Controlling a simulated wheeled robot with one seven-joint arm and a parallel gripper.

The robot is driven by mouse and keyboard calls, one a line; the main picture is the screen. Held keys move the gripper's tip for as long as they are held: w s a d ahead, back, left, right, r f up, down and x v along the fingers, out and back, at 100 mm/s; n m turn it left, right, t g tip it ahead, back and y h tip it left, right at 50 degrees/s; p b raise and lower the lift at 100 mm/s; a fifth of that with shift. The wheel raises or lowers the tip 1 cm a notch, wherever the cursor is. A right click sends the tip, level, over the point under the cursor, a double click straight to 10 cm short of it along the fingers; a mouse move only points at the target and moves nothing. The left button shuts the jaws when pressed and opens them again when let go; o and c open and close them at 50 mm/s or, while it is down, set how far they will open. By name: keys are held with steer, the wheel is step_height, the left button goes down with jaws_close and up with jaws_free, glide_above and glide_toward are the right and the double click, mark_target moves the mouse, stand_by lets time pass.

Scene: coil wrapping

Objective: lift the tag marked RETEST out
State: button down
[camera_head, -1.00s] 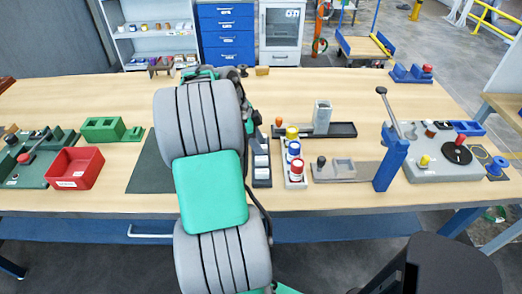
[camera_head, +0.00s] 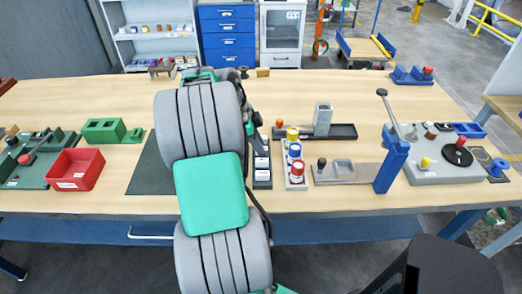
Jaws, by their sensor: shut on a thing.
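A dark narrow holder (camera_head: 262,185) stands on the table just right of my arm, with small white tags (camera_head: 262,162) in a row. The lettering on the tags is too small to read, so I cannot tell which is marked RETEST. My grey and green arm rises through the middle of the view and covers part of the table left of the holder. My gripper is hidden behind the arm, and so is anything in it.
Right of the holder stand a rack with yellow, blue and red-topped pots (camera_head: 296,170), a grey fixture (camera_head: 345,172) and a blue lever post (camera_head: 392,162). A red bin (camera_head: 75,170) and a dark mat (camera_head: 150,170) are on the left.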

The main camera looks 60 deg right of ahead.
mark_target(265, 147)
steer(key=shift+r, duration=0.1)
step_height(265, 147, up, 3)
steer(key=shift+f, duration=0.1)
steer(key=s+a+r, duration=0.6)
steer(key=a+r, duration=0.4)
steer(key=a, duration=0.2)
steer(key=shift+s+a, duration=0.25)
steer(key=shift+s, duration=0.05)
